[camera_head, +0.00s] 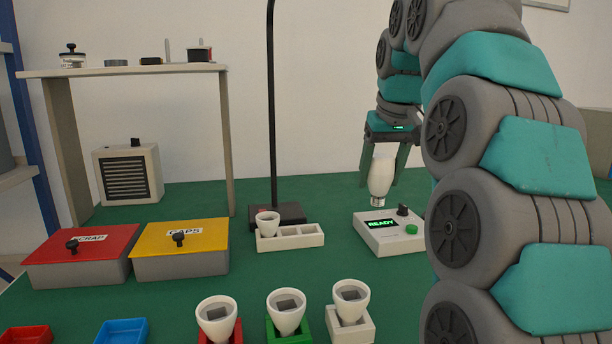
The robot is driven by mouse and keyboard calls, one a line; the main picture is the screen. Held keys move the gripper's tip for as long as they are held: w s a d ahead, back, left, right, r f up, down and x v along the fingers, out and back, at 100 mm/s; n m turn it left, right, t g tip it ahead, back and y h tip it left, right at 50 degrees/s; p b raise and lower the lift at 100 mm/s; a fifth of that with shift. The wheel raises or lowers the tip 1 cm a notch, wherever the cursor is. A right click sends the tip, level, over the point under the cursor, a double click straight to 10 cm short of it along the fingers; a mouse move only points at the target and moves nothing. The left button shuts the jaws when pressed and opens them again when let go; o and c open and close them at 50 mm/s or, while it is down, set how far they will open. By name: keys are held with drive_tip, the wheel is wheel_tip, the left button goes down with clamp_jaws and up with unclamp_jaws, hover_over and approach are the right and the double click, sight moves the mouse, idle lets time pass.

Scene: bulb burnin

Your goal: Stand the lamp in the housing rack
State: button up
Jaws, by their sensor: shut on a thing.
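A white lamp (382,176) with a narrower base pointing down is upright between the fingers of my gripper (379,172). My gripper is shut on it from above, and its base is just over or touching the back of the tester box; I cannot tell which. The white tester box (377,238) has a lit "READY" display, a black knob and a green button. A low white rack (291,243) stands left of the tester. A white cup-shaped housing (268,222) sits in its left compartment, and the other compartments look empty.
Three more white cups stand in front, in red (238,332), green (304,328) and white (350,328) holders. Red "SCRAP" (60,252) and yellow "CAPS" (205,239) lidded boxes stand left. A black post (272,110) rises behind the rack. Small red and blue trays lie front left.

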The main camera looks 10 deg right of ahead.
drive_tip(key=w+a+f, duration=0.3)
drive_tip(key=w+a, duration=0.7)
drive_tip(key=b, duration=0.2)
hover_over(307, 229)
drive_tip(key=s, duration=0.2)
drive_tip(key=shift+n, duration=0.3)
drive_tip(key=shift+w+f, duration=0.1)
drive_tip(key=shift+f, duration=2.85)
drive_tip(key=shift+f, duration=0.15)
drive_tip(key=shift+f, duration=0.4)
drive_tip(key=shift+f+b, duration=0.6)
drive_tip(key=shift+f, duration=0.35)
drive_tip(key=o, duration=1.4)
